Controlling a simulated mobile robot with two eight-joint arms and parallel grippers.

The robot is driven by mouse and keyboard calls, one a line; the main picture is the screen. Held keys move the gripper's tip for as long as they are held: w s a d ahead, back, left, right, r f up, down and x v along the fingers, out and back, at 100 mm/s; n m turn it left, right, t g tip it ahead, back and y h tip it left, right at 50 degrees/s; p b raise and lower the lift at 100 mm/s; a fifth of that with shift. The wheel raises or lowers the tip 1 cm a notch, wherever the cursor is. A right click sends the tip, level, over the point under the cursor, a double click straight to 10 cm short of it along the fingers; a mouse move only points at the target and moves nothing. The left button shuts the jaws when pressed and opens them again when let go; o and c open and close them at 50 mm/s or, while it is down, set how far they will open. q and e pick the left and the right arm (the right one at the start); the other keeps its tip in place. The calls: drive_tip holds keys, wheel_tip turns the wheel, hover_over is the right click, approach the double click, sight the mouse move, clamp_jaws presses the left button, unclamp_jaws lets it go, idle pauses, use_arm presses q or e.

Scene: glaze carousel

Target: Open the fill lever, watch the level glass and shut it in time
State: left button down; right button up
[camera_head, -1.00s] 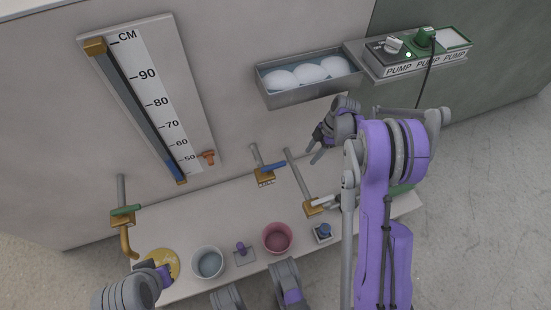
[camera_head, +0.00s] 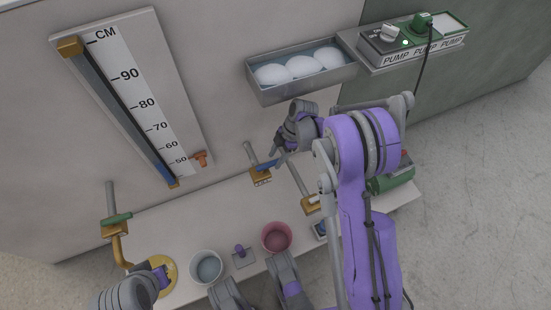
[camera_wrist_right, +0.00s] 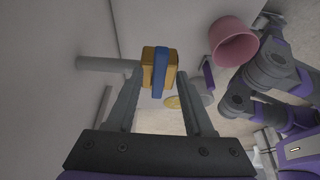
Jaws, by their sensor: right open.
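The level glass (camera_head: 125,110) is a tall tube beside a CM scale on the wall panel, with blue only near its lower end, below the 50 mark. A blue lever (camera_head: 267,165) sits on a brass valve (camera_head: 261,178) on a grey pipe. My right gripper (camera_head: 277,157) is at this lever. In the right wrist view the open fingers (camera_wrist_right: 158,84) point at the blue lever (camera_wrist_right: 160,72), which shows between their tips; contact cannot be told. My left gripper (camera_head: 160,277) is low at the left by a yellow disc (camera_head: 168,264); its fingers are unclear.
A green-handled valve (camera_head: 117,219) stands at the left, another brass valve (camera_head: 311,204) right of the blue one. A grey bucket (camera_head: 206,266) and a pink bucket (camera_head: 276,237) stand on the bench. A tray (camera_head: 302,88) with white rounded objects and a pump box (camera_head: 412,48) are above.

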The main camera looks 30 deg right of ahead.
drive_tip(key=shift+a+f, duration=0.1)
drive_tip(key=shift+f, duration=0.45)
clamp_jaws()
idle(1.1)
